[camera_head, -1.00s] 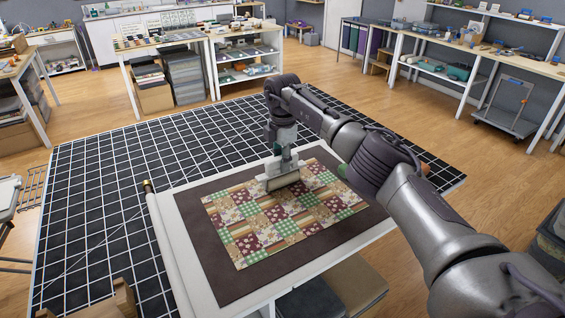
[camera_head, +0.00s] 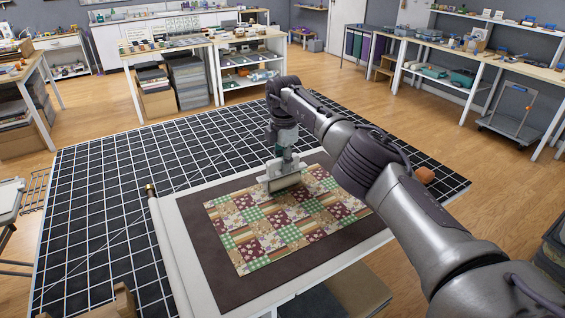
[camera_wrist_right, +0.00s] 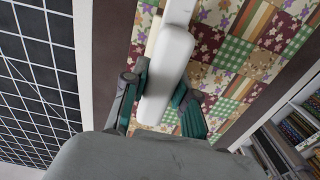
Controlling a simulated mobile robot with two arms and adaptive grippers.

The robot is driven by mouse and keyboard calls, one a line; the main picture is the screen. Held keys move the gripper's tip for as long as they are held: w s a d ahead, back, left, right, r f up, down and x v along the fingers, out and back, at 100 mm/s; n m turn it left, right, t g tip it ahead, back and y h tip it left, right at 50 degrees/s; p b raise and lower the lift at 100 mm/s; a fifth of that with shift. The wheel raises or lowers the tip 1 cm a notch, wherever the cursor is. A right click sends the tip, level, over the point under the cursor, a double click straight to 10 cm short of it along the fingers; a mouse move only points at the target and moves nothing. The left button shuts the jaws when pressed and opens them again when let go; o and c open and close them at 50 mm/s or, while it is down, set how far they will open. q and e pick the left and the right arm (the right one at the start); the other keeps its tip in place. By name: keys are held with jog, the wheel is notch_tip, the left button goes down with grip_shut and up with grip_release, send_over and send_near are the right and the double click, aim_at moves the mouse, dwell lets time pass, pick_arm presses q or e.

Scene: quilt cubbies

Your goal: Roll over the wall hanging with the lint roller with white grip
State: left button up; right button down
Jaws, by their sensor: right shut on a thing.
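The wall hanging (camera_head: 271,231), a patchwork of green check, floral and striped squares, lies flat on a dark brown mat. It also fills the upper part of the right wrist view (camera_wrist_right: 234,57). My right gripper (camera_head: 284,168) is shut on the white grip of the lint roller (camera_wrist_right: 166,72). In the head view the roller's pale head (camera_head: 285,183) is at the far edge of the wall hanging, over its upper middle. I cannot tell whether it touches the cloth. My left gripper is not in view.
The brown mat (camera_head: 222,277) lies on a white sheet with a rolled edge (camera_head: 171,250) on the left. A black gridded table top (camera_head: 110,200) spreads around it, mostly clear.

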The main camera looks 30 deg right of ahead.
notch_tip(320, 180, up, 7)
jog(key=p, duration=0.5)
jog(key=shift+f, duration=0.1)
jog(key=shift+f, duration=0.1)
dwell(0.3)
